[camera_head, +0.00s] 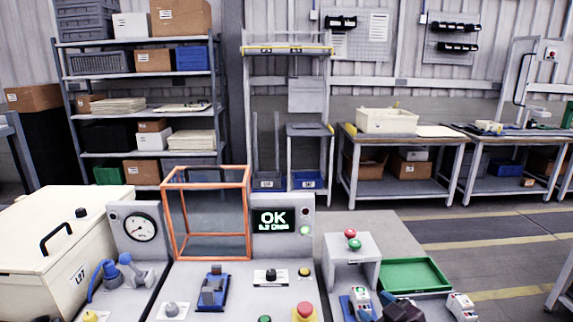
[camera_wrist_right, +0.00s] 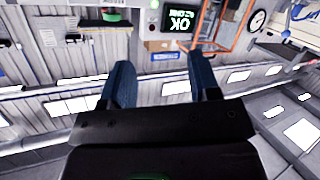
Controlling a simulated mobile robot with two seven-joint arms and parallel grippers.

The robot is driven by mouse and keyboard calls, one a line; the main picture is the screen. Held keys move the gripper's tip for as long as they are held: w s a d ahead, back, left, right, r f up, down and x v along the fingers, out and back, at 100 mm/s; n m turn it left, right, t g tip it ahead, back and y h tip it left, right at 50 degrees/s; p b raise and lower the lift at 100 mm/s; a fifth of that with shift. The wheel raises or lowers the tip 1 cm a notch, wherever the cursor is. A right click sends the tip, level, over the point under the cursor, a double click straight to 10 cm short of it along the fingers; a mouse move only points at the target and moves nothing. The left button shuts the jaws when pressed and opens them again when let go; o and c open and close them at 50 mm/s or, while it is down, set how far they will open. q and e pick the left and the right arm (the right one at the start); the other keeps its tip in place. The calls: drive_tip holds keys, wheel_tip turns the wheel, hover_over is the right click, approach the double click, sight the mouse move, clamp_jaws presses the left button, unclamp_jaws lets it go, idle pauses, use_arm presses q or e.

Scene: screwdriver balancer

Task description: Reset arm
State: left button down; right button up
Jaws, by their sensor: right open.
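My right gripper (camera_wrist_right: 163,78) is open in the right wrist view, with its two dark blue fingers apart and nothing between them. In the head view it shows as a dark shape (camera_head: 400,309) at the bottom edge, in front of the green tray (camera_head: 413,274) and partly cut off. My left gripper is in neither view. No screwdriver can be made out.
An orange-framed clear box (camera_head: 207,215) stands on the bench, with a blue fixture (camera_head: 212,288) and a red button (camera_head: 304,312) before it. A stand (camera_head: 351,250) with red and green buttons is at right. A cream lidded chest (camera_head: 50,245) and gauge (camera_head: 140,228) are at left.

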drive_tip(key=s+d+f+m+g+h, duration=0.1)
drive_tip(key=s+d+f+m+h, duration=0.2)
drive_tip(key=s+f, duration=0.6)
drive_tip(key=s+d+f+m+g+h, duration=0.1)
drive_tip(key=s+d+f+m+h, duration=0.2)
drive_tip(key=s+f, duration=0.6)
drive_tip(key=s+d+m, duration=0.1)
drive_tip(key=s+d, duration=0.1)
drive_tip(key=s, duration=0.4)
drive_tip(key=shift+s+d+f+g, duration=0.15)
drive_tip(key=shift+s+f+g, duration=0.15)
drive_tip(key=shift+f, duration=0.05)
